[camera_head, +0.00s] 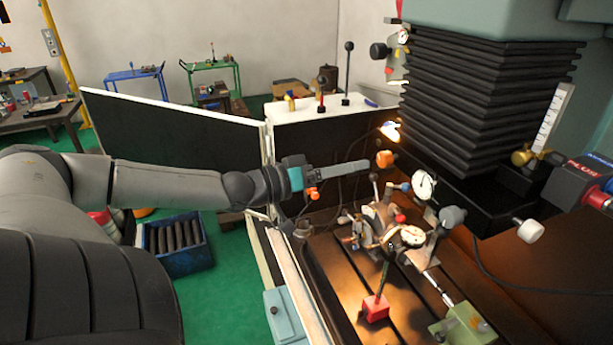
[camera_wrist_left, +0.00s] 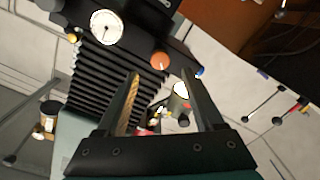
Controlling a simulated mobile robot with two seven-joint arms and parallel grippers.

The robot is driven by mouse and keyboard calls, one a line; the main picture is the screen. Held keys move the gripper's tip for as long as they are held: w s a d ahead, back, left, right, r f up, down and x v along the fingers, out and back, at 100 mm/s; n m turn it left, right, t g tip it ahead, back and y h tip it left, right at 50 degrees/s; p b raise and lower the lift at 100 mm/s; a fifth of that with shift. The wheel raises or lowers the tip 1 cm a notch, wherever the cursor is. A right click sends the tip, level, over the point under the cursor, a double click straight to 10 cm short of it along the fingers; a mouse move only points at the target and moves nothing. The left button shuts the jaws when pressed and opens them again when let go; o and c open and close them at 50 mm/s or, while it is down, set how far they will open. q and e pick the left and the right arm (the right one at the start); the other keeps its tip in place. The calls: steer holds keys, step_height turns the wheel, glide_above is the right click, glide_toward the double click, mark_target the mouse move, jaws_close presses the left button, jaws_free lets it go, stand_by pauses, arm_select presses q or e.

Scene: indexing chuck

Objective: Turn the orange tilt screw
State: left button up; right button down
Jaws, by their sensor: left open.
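The orange screw knob (camera_head: 385,159) stands above the machine table in the head view, just beyond the fingertips of my left gripper (camera_head: 368,165). In the left wrist view the orange knob (camera_wrist_left: 160,60) is a round disc with a pale mark on its face. It appears between and slightly ahead of the two fingertips (camera_wrist_left: 162,76). The fingers are apart with nothing held between them. I cannot tell the exact gap to the knob. My right gripper is in neither view.
Dial gauges (camera_head: 424,184) (camera_head: 412,236) and levers crowd the chuck fixture (camera_head: 380,215) below and right of the gripper. A red block (camera_head: 376,308) sits on the machine table. Black bellows (camera_head: 480,105) rise behind. A dark enclosure panel (camera_head: 190,135) stands left.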

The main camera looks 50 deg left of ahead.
arm_select(q)
steer(key=v, duration=0.8)
stand_by(0.4)
stand_by(0.5)
